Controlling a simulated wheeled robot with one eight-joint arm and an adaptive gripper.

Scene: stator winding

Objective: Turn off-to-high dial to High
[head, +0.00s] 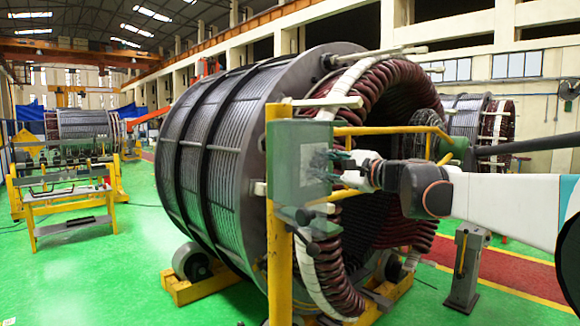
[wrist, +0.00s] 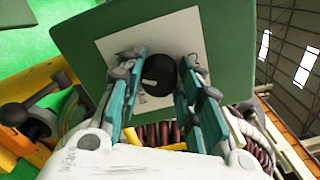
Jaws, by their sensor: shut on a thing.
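The dial (wrist: 160,74) is a round black knob on a pale plate (wrist: 118,48) fixed to a green panel (wrist: 78,36). In the head view the same green panel (head: 283,165) stands upright, seen at an angle, with the dial hidden behind the fingers. My gripper (head: 328,166) reaches the panel from the right. In the wrist view its teal fingers stand on either side of the dial, shut on it. The plate's markings are too small or covered to read, so the dial's setting cannot be told.
A yellow post (head: 280,265) carries the panel. Close behind is a large stator (head: 215,130) with dark red coils, on yellow supports. A yellow rail (head: 395,130) runs near my gripper. A grey pedestal (head: 467,265) stands right. Green floor (head: 110,270) is open at left.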

